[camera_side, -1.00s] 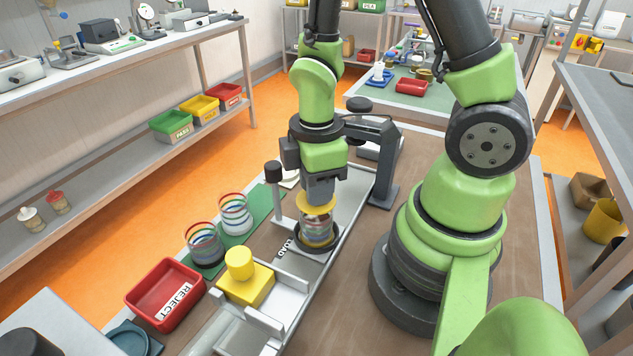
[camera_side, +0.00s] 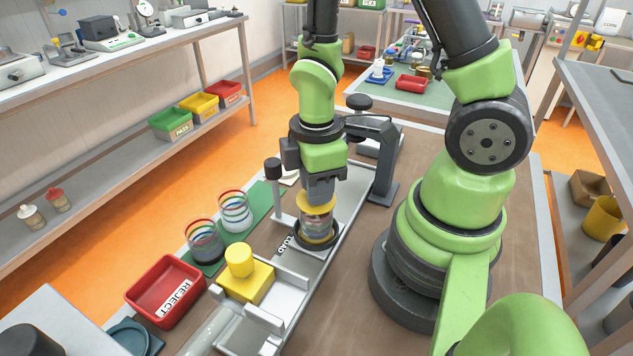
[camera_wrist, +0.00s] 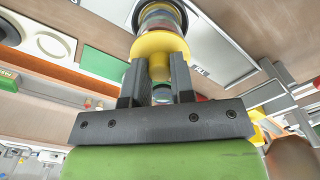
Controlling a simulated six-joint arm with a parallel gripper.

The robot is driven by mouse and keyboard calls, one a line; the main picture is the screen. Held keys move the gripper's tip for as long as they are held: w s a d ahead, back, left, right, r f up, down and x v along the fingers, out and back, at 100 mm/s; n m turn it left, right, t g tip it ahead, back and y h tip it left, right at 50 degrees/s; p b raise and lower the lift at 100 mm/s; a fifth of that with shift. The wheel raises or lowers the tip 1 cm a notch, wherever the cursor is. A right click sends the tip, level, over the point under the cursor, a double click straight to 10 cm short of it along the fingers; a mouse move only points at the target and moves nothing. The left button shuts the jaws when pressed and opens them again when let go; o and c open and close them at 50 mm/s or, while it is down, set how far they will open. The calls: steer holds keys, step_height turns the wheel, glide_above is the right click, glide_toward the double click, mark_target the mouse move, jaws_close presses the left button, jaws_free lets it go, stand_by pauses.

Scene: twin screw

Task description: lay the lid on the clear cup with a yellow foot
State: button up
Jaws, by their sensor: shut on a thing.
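The yellow lid (camera_side: 316,200) is held level by its knob in my gripper (camera_side: 318,188). In the wrist view the knob sits between the two dark fingers of my gripper (camera_wrist: 158,82), below the lid's broad disc (camera_wrist: 160,45). The clear cup (camera_side: 318,226) with coloured bands stands upright directly under the lid, inside a dark ring on the pale rail. A little yellow shows at its base. The wrist view shows part of the cup (camera_wrist: 160,18) beyond the lid. I cannot tell whether the lid touches the cup's rim.
Two other clear banded cups (camera_side: 204,240) (camera_side: 236,211) stand on a green strip to the left. A yellow block with a knob (camera_side: 245,277) and a red REJECT tray (camera_side: 165,291) are nearer. A dark stand (camera_side: 384,165) rises close behind my gripper.

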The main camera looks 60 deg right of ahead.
steer(key=shift+f, duration=0.5)
stand_by(0.5)
steer(key=o, duration=1.5)
steer(key=shift+r, duration=3.55)
